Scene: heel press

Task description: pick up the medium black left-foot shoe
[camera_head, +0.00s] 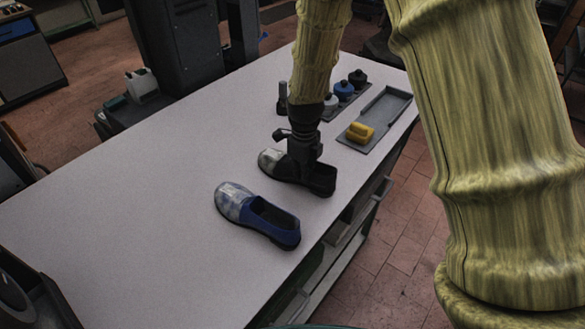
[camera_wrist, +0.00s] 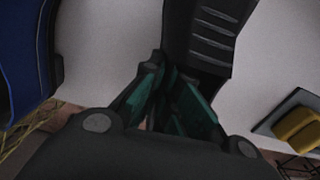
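A black shoe (camera_head: 319,184) with a grey-white patterned toe lies on the white table, toe to the left, beyond a blue shoe. In the wrist view its dark, ridged part (camera_wrist: 208,38) shows at the top. My gripper (camera_head: 303,172) points down at the shoe's opening and heel. In the wrist view the teal-padded fingers (camera_wrist: 176,84) come close together at the shoe's dark edge and look shut on it; the contact is partly hidden. I cannot tell whether the shoe is lifted or resting on the table.
The blue shoe (camera_head: 270,220) with a grey-white toe lies close by, nearer the front. A grey tray (camera_head: 390,104) with a yellow block (camera_head: 360,132) and a rack with several round-topped items (camera_head: 344,89) stand behind. The white table (camera_head: 120,225) is clear to the left.

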